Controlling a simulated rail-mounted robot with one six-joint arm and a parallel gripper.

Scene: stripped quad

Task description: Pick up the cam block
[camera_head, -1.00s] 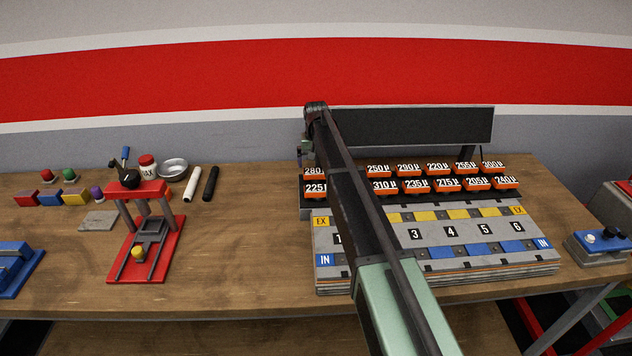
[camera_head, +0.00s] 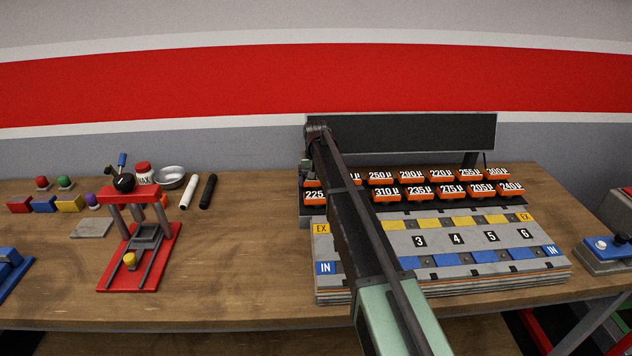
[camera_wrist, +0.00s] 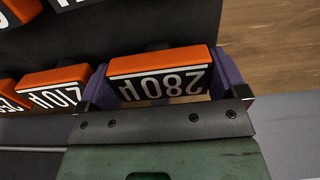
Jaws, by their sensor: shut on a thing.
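An orange block marked 280µ (camera_wrist: 155,66) sits between the two purple fingers of my gripper (camera_wrist: 164,82) in the wrist view. The fingers are closed against its two ends, and its white label appears upside down. The block is at the left end of the back row on the dark stepped rack (camera_head: 459,202). I cannot tell whether it is clear of the rack. In the head view my arm hides most of this block and of the gripper. No separate thing is labelled as a cam block.
Neighbouring orange blocks, including the 210µ block (camera_wrist: 50,88), stand close by. A grey numbered plate (camera_head: 437,281) with yellow and blue squares lies in front of the rack. A dark panel (camera_head: 420,132) stands behind.

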